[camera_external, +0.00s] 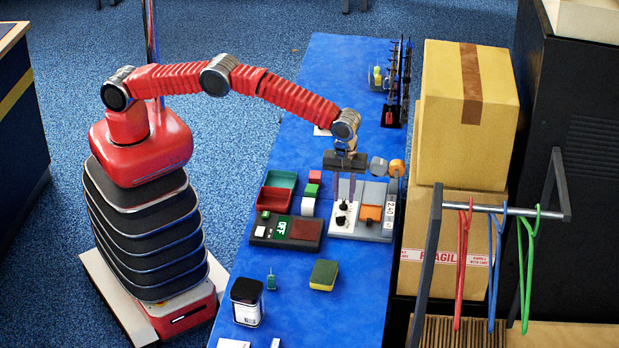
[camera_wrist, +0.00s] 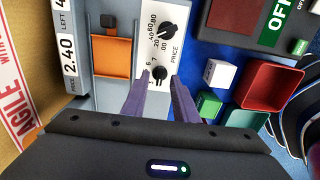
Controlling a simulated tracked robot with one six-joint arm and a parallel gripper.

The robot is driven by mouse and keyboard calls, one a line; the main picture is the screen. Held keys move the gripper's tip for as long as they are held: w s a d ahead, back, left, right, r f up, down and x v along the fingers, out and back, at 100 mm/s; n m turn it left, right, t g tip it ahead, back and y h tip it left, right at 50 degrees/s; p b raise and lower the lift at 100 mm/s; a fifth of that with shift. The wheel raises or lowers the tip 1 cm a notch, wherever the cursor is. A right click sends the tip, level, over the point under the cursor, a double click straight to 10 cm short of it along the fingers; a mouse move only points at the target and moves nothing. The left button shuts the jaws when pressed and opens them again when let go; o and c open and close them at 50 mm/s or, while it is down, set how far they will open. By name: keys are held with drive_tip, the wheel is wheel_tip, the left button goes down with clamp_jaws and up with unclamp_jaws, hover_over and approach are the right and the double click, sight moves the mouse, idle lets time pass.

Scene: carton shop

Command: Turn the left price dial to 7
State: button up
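The white price panel (camera_wrist: 153,48) carries two black dials and the word PRICE. The left dial (camera_wrist: 160,74) is the lower one in the wrist view, with small digits such as 6 and 7 near it; its pointer is too small to read. The other dial (camera_wrist: 168,32) has marks from .00 to .80. In the external view the left dial (camera_external: 342,206) is the farther of the two. My gripper (camera_external: 343,200) points down over the panel. Its two purple fingers (camera_wrist: 159,77) are open, one on each side of the left dial, with a gap visible; contact cannot be told.
Beside the panel are an orange square tray (camera_wrist: 112,57) and a 2.40 price plate (camera_wrist: 70,48). On the other side lie a white block (camera_wrist: 220,75), green blocks, a red tray (camera_wrist: 272,85) and an OFF unit (camera_external: 285,230). A sponge (camera_external: 324,275) lies clear of them.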

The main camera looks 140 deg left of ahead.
drive_tip(key=shift+f, duration=0.75)
drive_tip(key=shift+c, duration=0.3)
clamp_jaws()
